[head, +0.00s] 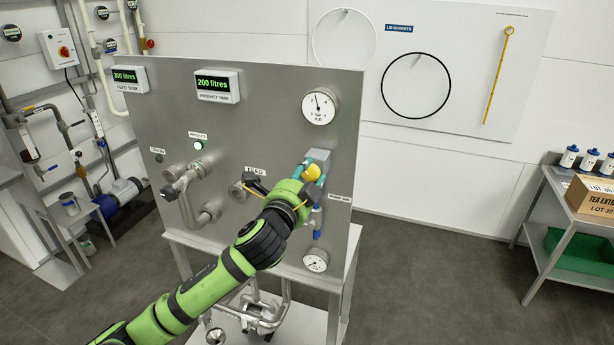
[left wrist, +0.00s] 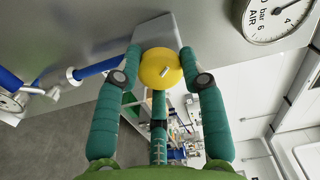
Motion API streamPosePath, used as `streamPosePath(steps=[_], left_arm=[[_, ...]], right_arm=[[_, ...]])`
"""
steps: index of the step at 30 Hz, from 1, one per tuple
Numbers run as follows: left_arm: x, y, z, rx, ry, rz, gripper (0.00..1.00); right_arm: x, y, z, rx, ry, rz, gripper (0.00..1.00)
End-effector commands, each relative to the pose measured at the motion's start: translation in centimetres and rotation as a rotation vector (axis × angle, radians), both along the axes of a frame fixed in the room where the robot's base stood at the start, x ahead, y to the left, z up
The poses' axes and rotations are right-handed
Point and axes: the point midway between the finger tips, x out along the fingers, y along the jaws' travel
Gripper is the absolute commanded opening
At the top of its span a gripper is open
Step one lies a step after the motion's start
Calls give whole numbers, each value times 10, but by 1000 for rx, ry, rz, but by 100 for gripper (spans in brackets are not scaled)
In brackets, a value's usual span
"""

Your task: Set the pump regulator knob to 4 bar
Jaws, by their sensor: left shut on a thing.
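The yellow regulator knob (head: 311,172) sits on the right part of the steel panel, below the air gauge (head: 320,106). In the left wrist view the knob (left wrist: 161,68) is between the teal fingers of my left gripper (left wrist: 160,54), which is shut on it. The gauge (left wrist: 278,18) is cut off at the top right of the left wrist view. Its needle points roughly upward in the head view; the exact reading is too small to tell. My left gripper (head: 314,171) partly hides the regulator. My right gripper is out of view.
Tank displays (head: 217,86) are at the top left. A side table (head: 545,215) stands apart at the right.

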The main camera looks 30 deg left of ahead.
Motion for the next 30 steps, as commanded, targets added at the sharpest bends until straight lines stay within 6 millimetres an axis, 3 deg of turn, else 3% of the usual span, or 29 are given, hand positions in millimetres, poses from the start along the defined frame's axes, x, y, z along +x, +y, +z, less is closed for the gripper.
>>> streamPosePath(steps=[1,15,30], left_arm=[[0,-1,6,52,-4,-5,8],[0,-1,4,463,97,-3,8],[0,-1,1,690,158,-2,8]], right_arm=[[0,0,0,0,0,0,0],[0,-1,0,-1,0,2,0],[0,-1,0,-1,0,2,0]])
